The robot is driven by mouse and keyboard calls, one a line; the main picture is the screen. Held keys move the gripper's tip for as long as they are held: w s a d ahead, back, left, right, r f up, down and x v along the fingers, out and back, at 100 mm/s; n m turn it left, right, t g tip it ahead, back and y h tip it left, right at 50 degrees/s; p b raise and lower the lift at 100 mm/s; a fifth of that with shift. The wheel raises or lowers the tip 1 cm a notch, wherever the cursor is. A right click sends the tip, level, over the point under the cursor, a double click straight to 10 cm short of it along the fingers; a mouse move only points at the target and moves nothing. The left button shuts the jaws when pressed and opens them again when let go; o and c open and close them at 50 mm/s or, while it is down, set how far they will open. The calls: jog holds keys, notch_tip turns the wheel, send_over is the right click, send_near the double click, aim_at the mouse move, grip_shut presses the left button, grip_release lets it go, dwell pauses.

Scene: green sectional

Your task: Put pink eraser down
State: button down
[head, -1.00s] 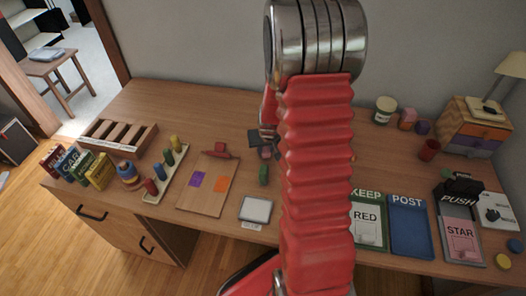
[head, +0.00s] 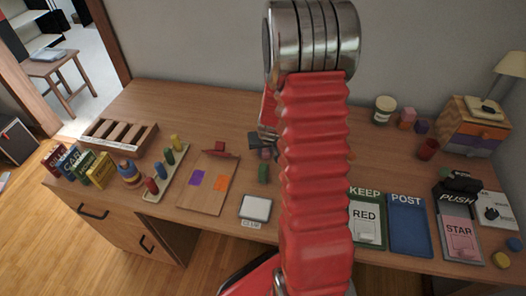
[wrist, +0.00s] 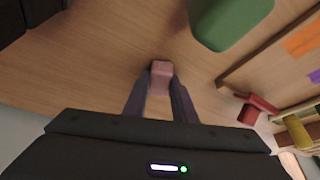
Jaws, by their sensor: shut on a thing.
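The pink eraser (wrist: 161,70) is a small pink block between the two finger tips of my gripper (wrist: 160,88) in the wrist view. The fingers are shut on it. Wooden desk surface lies behind it in that view, and I cannot tell whether the eraser touches the desk. In the head view my gripper (head: 262,147) is a small dark shape above the middle of the desk (head: 215,110), partly hidden by my red arm. The eraser cannot be made out clearly there.
A green block (head: 263,172) stands close to my gripper and looms large in the wrist view (wrist: 230,20). A wooden board with purple and orange squares (head: 208,196) and a white pad (head: 256,208) are nearby. The desk behind is largely clear.

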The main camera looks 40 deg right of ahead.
jog(key=c, duration=1.5)
grip_release()
jog(key=shift+s+f, duration=0.35)
jog(key=shift+f, duration=0.25)
jog(key=shift+o, duration=0.2)
jog(key=shift+w+r, duration=0.2)
jog(key=shift+r, duration=0.4)
jog(key=v, duration=1.2)
jog(key=shift+w, duration=0.25)
jog(key=shift+r, duration=0.2)
jog(key=s+a+r+n+y, duration=0.1)
jog(key=s+a+r+n, duration=0.3)
jog(key=a+r, duration=0.9)
jog(key=s+a+r+n+t+y, duration=0.1)
jog(key=s+a+r, duration=0.4)
jog(key=s+a, duration=0.5)
jog(key=shift+s+r, duration=0.25)
jog(key=shift+s, duration=0.65)
